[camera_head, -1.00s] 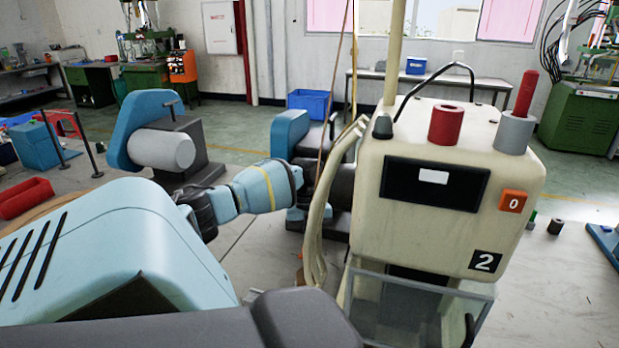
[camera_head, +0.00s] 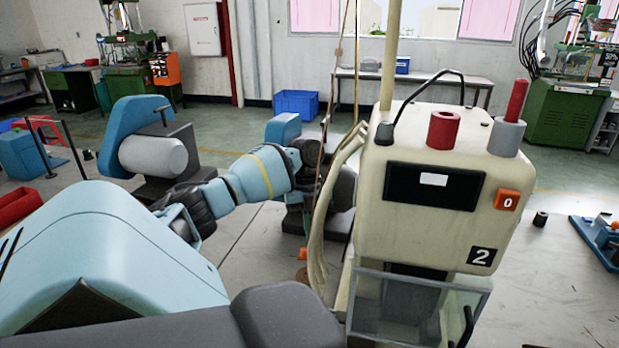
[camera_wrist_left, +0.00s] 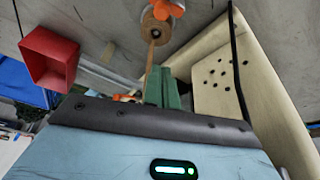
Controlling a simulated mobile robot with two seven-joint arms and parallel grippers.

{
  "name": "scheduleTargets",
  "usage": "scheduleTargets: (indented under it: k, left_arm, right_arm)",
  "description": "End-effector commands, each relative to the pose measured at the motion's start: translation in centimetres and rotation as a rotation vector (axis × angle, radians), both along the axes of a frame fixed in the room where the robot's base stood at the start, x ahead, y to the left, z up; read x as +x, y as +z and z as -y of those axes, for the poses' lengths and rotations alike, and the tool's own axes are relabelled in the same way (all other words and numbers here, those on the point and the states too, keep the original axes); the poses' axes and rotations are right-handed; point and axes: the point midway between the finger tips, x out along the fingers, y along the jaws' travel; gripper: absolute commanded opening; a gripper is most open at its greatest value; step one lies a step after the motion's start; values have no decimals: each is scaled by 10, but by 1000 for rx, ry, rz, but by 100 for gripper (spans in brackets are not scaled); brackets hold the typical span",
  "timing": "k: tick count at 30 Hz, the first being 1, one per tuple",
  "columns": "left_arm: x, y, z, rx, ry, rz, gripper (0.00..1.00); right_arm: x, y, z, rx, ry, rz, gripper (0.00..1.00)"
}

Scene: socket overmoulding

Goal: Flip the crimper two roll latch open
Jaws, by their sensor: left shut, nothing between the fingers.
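Crimper two (camera_head: 415,225) is the cream machine with the "2" label, at right in the head view. A brown roll (camera_head: 302,275) with a small orange part (camera_head: 303,253) shows low at its left side. In the left wrist view the roll (camera_wrist_left: 157,30) is at the top, with the orange part (camera_wrist_left: 170,8) above it and a brown strip running down to my fingers. I cannot tell the latch's position. My left gripper's green fingers (camera_wrist_left: 163,86) are shut and empty, below the roll in that view and apart from it. In the head view its fingertips are hidden. My right gripper is out of view.
The crimper's cream side (camera_wrist_left: 222,85) stands close right of my left fingers. A dark cable runs down there. A red bin (camera_wrist_left: 50,58) is at left in the wrist view. A blue machine with a grey cylinder (camera_head: 155,156) stands behind my left arm.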

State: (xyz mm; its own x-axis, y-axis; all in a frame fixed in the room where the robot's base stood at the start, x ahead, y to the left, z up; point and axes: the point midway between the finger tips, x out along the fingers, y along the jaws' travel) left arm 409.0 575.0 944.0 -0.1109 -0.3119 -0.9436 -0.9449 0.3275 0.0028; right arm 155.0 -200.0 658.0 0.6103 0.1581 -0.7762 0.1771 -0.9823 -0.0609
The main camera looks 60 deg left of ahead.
Motion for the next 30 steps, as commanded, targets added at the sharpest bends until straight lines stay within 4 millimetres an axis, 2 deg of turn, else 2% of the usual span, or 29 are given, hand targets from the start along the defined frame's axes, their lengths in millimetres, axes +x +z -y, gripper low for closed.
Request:
scheduleTargets:
  k: [3,9,30]
  left_arm:
    - [3,13,-5,1,2,1,0]
    - [4,23,-8,0,2,-1,0]
    - [4,24,-8,0,1,0,0]
  right_arm:
    - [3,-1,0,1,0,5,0]
    - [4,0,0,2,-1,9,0]
    - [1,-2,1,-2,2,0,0]
